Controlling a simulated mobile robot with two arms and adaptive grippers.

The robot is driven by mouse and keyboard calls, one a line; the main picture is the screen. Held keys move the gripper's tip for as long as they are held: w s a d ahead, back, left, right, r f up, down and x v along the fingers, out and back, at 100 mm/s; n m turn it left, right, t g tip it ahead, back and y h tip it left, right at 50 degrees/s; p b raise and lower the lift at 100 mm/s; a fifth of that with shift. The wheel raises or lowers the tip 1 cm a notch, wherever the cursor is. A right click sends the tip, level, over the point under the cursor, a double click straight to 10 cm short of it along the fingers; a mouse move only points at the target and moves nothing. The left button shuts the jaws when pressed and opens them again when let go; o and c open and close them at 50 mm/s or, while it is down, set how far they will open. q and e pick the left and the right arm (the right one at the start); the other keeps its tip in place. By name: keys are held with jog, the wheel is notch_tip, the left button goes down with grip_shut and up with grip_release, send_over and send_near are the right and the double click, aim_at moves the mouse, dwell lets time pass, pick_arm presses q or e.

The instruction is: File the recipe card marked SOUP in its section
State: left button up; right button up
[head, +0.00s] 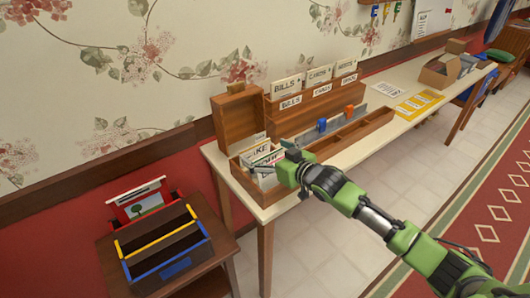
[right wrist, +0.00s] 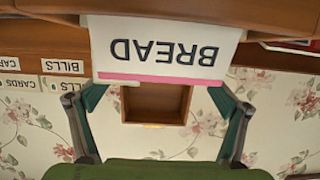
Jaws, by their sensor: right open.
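An open wooden recipe box (head: 245,178) stands at the near left end of the long table, its lid (head: 237,116) raised. It holds several upright cards; one tab seems to read CAKE (head: 258,149). My right gripper (head: 281,163) is over the box's right side and hides part of the cards. In the right wrist view, a white card marked BREAD (right wrist: 165,48), with a pink stripe, appears upside down beyond my open right gripper (right wrist: 157,101). Nothing is clearly held. I cannot make out a card marked SOUP. My left gripper is out of view.
A wooden sorter with BILLS and CARDS labels (head: 292,102) stands behind the box. Beside it is a long compartment tray (head: 345,137) with a blue and an orange item. A small side table at lower left carries a divided box (head: 165,250). The table's middle holds flat papers.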

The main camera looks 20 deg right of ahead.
jog(key=shift+s+d+f, duration=0.1)
jog(key=shift+d+f, duration=0.25)
jog(key=shift+f, duration=0.3)
jog(key=shift+s, duration=0.1)
jog(key=shift+s+d, duration=0.2)
jog(key=shift+s, duration=0.05)
jog(key=r+v, duration=0.1)
jog(key=v, duration=1)
jog(key=shift+a+r, duration=0.3)
jog(key=shift+a, duration=0.05)
